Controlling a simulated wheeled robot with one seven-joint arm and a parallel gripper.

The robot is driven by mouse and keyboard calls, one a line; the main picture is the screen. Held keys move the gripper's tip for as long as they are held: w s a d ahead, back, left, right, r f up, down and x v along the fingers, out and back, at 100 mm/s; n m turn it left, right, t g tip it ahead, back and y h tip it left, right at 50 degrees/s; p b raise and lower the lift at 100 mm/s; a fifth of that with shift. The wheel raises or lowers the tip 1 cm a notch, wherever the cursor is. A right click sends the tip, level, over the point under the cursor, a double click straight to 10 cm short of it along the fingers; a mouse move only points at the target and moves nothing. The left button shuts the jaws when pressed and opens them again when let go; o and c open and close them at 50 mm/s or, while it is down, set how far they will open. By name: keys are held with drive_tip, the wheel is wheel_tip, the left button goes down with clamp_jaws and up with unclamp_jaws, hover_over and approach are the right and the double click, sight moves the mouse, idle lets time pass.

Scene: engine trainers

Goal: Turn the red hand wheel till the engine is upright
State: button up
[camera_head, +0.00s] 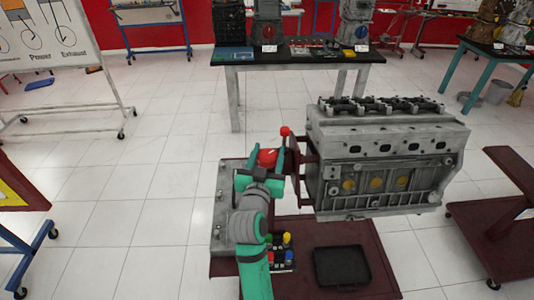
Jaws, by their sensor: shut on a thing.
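A grey engine block (385,150) hangs on a dark red stand at right of centre. Its valve-gear side faces up and its side with yellow round plugs faces me; any slight tilt is hard to judge. The red hand wheel (267,156) is left of the engine, mostly covered by my gripper. My gripper (262,167), at the end of my teal arm, is shut on the hand wheel. A red knob (285,131) sticks up just beyond it. The exact finger contact is hidden.
The stand's base carries a black tray (341,266) and small coloured pieces (281,240). Another dark red stand (500,225) is at the right. A workbench (300,58) stands behind and a whiteboard (50,35) is at back left.

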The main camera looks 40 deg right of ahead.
drive_tip(key=shift+w, duration=0.2)
drive_tip(key=shift+w+a+n+t+y, duration=0.15)
drive_tip(key=shift+a+n+t+y, duration=0.15)
drive_tip(key=shift+t+y, duration=0.15)
drive_tip(key=shift+s+d+n+t+y, duration=0.1)
drive_tip(key=shift+d+n+t+y, duration=0.05)
drive_tip(key=shift+n+t+y, duration=0.95)
drive_tip(key=shift+s+d+n+t+y, duration=0.1)
drive_tip(key=shift+n+t+y, duration=0.35)
drive_tip(key=shift+n+y, duration=0.75)
drive_tip(key=shift+n+t+y, duration=0.5)
drive_tip(key=shift+n+y, duration=0.3)
drive_tip(key=shift+y, duration=1.05)
drive_tip(key=shift+w+a+n+y, duration=0.2)
drive_tip(key=shift+a+n+y, duration=0.15)
drive_tip(key=shift+n+y, duration=0.95)
drive_tip(key=shift+y, duration=0.8)
drive_tip(key=shift+y, duration=0.3)
drive_tip(key=shift+s+d, duration=0.15)
drive_tip(key=o, duration=1)
